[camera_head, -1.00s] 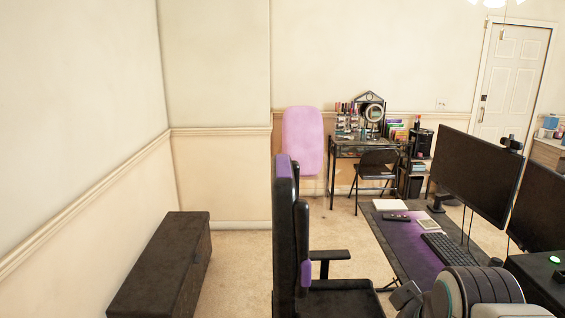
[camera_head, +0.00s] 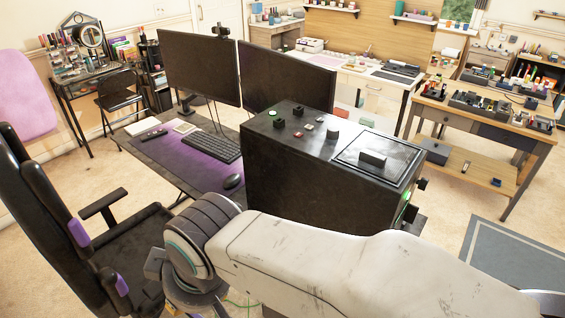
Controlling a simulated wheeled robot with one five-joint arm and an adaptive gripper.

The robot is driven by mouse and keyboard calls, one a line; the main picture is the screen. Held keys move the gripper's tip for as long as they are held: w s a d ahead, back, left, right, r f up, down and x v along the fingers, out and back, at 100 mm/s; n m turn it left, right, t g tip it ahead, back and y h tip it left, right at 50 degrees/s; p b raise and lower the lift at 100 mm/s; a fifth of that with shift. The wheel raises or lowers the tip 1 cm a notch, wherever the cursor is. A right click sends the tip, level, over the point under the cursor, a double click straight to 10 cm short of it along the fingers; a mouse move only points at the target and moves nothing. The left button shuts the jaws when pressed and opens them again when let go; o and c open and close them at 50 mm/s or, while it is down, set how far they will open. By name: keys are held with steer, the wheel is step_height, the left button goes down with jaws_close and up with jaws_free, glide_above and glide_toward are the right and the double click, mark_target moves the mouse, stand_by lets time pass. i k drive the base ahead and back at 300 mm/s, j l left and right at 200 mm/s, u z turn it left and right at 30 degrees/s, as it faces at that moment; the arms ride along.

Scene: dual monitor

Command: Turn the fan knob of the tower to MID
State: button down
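The tower (camera_head: 303,172) is a large black box at the right end of the desk, in the middle of the head view. I cannot tell which control is the fan knob, nor read any labels. My white arm crosses the lower part of the view in front of the tower. The arm's dark end part is at lower left of it; the gripper's fingers cannot be made out.
The desk (camera_head: 160,148) holds two monitors (camera_head: 199,68), a keyboard (camera_head: 212,148) and a mouse (camera_head: 234,181). A black chair (camera_head: 110,245) stands at the left. A cluttered workbench (camera_head: 485,125) stands at the right. Open floor lies right of the tower.

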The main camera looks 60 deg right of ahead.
mark_target(333, 133)
steer(key=k+u, duration=0.15)
steer(key=k, duration=0.45)
steer(key=k+j+u, duration=0.1)
steer(key=k, duration=0.45)
steer(key=k+l+u, duration=0.1)
steer(key=l, duration=0.35)
steer(key=k+l, duration=0.35)
steer(key=k+l+u, duration=0.15)
steer(key=l, duration=0.95)
steer(key=k+l+u, duration=0.15)
steer(key=l, duration=1)
steer(key=k+l+u, duration=0.15)
steer(key=l, duration=0.75)
steer(key=i+l+u, duration=0.1)
steer(key=l, duration=0.25)
